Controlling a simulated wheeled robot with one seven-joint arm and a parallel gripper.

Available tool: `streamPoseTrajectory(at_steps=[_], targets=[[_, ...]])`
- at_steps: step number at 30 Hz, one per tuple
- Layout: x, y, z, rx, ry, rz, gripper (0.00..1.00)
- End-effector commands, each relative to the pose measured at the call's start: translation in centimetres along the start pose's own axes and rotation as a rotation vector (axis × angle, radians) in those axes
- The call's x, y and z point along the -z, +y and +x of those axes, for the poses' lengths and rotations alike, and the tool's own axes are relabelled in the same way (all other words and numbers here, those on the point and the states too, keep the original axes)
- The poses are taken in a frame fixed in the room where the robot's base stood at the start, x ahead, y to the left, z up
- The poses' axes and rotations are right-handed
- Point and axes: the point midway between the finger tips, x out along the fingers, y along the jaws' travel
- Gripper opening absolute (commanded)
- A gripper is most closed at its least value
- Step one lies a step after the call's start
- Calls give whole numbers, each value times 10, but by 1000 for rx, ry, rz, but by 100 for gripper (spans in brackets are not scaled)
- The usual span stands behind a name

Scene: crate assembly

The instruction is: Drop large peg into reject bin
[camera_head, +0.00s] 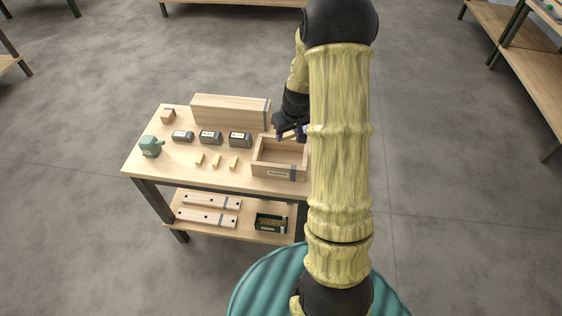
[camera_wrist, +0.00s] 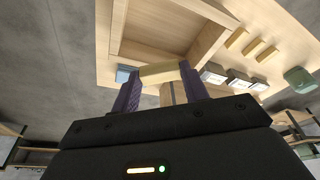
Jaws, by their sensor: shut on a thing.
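My gripper (camera_wrist: 162,78) is shut on a pale wooden peg (camera_wrist: 160,70), held crosswise between its purple fingers. In the head view my gripper (camera_head: 290,130) is above the back of the open wooden crate (camera_head: 258,165), which has a label on its front. The crate (camera_wrist: 215,42) also shows in the wrist view, beyond the held peg. A small blue item (camera_wrist: 123,74) shows beside the left finger, mostly hidden; I cannot tell whether it is the reject bin. No other bin is clearly marked as the reject bin.
Three small yellow pegs (camera_head: 216,161) lie left of the crate, with three grey labelled holders (camera_head: 210,138) behind them. A long wooden box (camera_head: 230,109) stands at the back. A green tool (camera_head: 150,146) is at the left. Boards and a green box (camera_head: 270,222) lie below.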

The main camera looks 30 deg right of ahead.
Motion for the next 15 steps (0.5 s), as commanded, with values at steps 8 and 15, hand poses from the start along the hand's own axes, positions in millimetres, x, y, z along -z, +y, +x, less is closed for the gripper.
streamPoseTrajectory(at_steps=[8,15], targets=[[-2,0,5,1,-1,0,23],[-8,-1,29,1,-2,1,23]])
